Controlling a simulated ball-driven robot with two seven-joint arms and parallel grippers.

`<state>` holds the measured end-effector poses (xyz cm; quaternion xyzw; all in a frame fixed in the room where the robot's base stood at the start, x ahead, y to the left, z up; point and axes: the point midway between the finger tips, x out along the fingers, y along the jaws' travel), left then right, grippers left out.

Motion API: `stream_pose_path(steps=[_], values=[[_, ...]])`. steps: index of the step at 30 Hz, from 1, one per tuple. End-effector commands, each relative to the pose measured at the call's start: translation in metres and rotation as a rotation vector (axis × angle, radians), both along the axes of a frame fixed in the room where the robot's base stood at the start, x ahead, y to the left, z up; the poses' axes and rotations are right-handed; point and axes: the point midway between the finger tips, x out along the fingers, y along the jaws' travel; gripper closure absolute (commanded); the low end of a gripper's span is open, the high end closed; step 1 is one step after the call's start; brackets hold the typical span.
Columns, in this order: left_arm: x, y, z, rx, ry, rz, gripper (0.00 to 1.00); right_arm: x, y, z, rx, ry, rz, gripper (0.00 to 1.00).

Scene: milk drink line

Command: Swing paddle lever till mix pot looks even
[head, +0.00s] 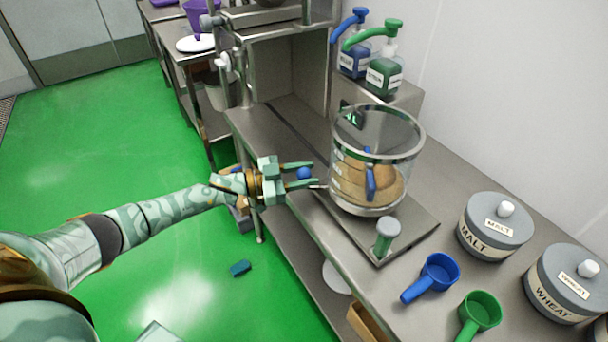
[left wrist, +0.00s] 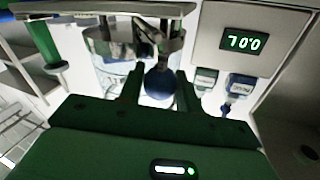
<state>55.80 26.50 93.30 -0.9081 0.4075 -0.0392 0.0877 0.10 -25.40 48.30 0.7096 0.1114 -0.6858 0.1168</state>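The mix pot (head: 378,135) is a clear cylinder with a metal rim on the counter. Tan and browner patches show in its contents (head: 350,182), so the mix looks uneven. A blue paddle (head: 369,178) stands inside. My left gripper (head: 306,175) is at the pot's left side, its fingers on both sides of the blue ball knob (head: 304,173) of the lever. In the left wrist view, the knob (left wrist: 160,82) fills the gap between the fingers, which look shut on it. The pot (left wrist: 112,65) shows behind. My right gripper is not in view.
A grey-green knobbed post (head: 387,232) stands in front of the pot. Blue (head: 437,273) and green (head: 479,311) scoops and malt (head: 495,226) and wheat (head: 569,282) canisters are to the right. Pump bottles (head: 383,75) stand behind. A green display (left wrist: 243,41) is lit.

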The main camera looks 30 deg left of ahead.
Motion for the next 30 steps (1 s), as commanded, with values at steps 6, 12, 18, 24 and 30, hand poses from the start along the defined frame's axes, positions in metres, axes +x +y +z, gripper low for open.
stream_pose_path(steps=[6, 12, 18, 24, 30], values=[[0.001, 0.001, 0.000, 0.001, -0.002, 0.002, 0.46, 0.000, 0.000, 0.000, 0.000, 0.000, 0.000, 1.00], [-0.002, 0.003, 0.000, 0.001, 0.000, 0.001, 0.46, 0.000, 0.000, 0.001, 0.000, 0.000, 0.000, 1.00], [-0.024, 0.028, 0.000, 0.003, 0.002, 0.003, 0.46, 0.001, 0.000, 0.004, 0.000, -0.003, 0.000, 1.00], [-0.061, 0.070, -0.001, 0.004, 0.004, 0.003, 0.46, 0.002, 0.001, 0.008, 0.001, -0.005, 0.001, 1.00], [-0.092, 0.104, -0.001, 0.004, 0.002, 0.003, 0.46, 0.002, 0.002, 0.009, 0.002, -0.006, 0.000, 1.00]])
